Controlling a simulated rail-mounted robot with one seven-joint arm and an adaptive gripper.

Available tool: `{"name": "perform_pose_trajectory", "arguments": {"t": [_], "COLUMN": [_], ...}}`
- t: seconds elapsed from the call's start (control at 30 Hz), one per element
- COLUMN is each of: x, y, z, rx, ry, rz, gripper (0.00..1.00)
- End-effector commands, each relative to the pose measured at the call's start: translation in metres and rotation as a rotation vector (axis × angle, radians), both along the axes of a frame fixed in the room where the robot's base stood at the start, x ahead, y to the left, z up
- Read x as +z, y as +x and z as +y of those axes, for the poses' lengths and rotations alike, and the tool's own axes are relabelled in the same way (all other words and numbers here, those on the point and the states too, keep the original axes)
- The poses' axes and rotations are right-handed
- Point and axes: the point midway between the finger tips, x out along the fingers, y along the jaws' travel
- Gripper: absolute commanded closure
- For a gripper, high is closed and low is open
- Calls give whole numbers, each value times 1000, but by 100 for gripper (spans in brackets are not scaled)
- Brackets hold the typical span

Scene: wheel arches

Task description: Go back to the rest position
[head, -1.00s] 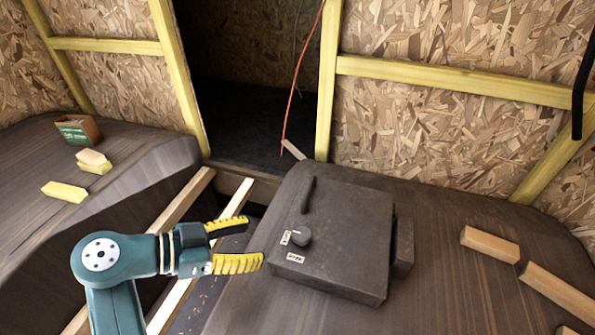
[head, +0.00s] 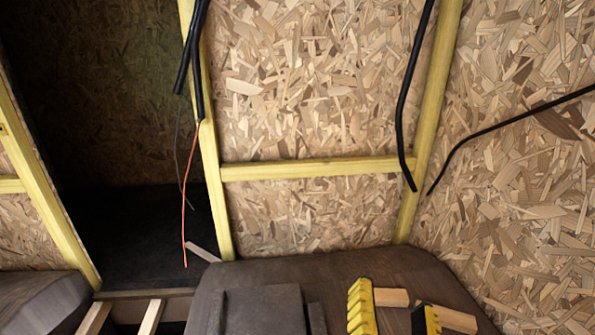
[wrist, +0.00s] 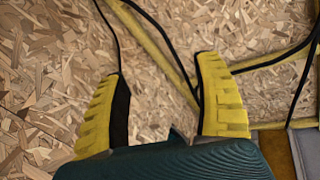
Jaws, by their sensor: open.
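My gripper (head: 394,308) shows at the lower right of the head view, with its two yellow-and-black fingers pointing up and apart. Nothing is between them except the background. In the wrist view my gripper (wrist: 160,90) is open and empty, with chipboard wall and black cables beyond the fingertips. In the head view it appears in front of the right wheel arch and the wooden blocks on it. The rest of my arm is out of the head view.
The dark right wheel arch (head: 375,268) carries a dark box (head: 262,310) and wooden blocks (head: 391,297). Black cables (head: 408,120) hang along the chipboard wall (head: 310,90). An orange wire (head: 184,215) hangs by the dark doorway (head: 130,220). Yellow battens frame the wall.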

Motion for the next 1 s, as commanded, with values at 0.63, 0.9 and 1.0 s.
{"name": "perform_pose_trajectory", "arguments": {"t": [0.63, 0.9, 1.0], "x": [264, 383, 424], "y": [-39, -39, -39], "z": [49, 49, 49], "rx": [151, 150, 150], "ry": [-397, -392, -391], "rz": [-287, -285, -286], "gripper": [32, 32, 32]}}
